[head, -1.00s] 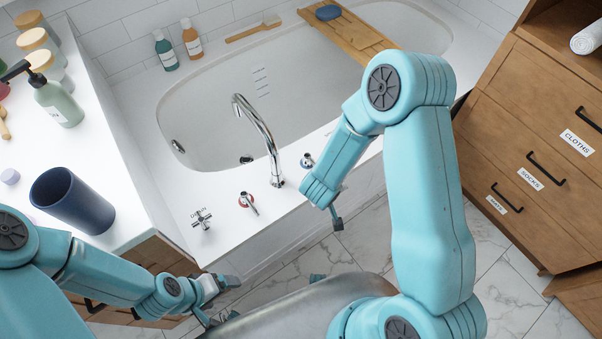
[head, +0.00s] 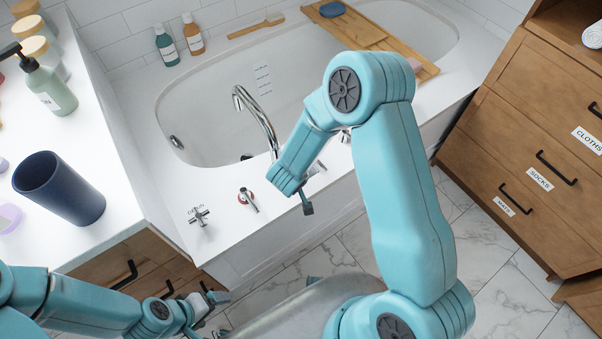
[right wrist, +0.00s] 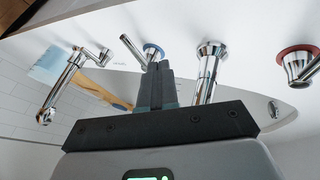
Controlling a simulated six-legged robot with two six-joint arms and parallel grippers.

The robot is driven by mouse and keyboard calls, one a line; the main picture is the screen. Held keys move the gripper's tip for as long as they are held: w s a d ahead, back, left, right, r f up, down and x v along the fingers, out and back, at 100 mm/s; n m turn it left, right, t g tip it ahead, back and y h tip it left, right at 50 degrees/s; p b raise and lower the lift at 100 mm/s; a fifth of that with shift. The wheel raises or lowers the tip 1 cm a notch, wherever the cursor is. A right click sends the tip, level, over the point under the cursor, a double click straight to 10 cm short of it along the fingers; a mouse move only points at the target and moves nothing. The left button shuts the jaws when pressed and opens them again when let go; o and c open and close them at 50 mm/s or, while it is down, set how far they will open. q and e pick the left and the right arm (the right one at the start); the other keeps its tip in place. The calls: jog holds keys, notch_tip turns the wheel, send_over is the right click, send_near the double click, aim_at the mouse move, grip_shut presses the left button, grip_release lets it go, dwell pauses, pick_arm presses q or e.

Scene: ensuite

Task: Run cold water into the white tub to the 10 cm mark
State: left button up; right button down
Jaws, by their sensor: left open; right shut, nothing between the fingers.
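The white tub (head: 215,110) is across the back, with a strip of level marks (head: 263,80) on its inner wall. I see no water in it or falling from the chrome spout (head: 257,115). A red-ringed lever (head: 248,200) stands left of the spout; it also shows in the right wrist view (right wrist: 298,66). The blue-ringed lever (right wrist: 152,50) is just beyond my right gripper (right wrist: 155,72), which is shut and empty; contact cannot be told. In the head view my right gripper (head: 307,205) is at the tub's front edge. My left gripper (head: 217,300) is open, low at left.
A cross handle (head: 200,216) is on the rim's left corner. Another chrome fitting (right wrist: 80,70) lies left of the blue-ringed lever. A wooden bath tray (head: 385,40) spans the tub. A dark blue cup (head: 60,188) stands on the left counter; drawers (head: 535,150) stand right.

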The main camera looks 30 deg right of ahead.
jog(key=x, duration=0.4)
jog(key=shift+f+b, duration=0.1)
jog(key=shift+b, duration=0.2)
jog(key=d, duration=0.1)
jog(key=d+f, duration=0.1)
jog(key=d, duration=0.1)
jog(key=shift+w+d, duration=0.15)
jog(key=shift+w, duration=0.05)
jog(key=shift+d, duration=0.4)
jog(key=shift+d, duration=0.1)
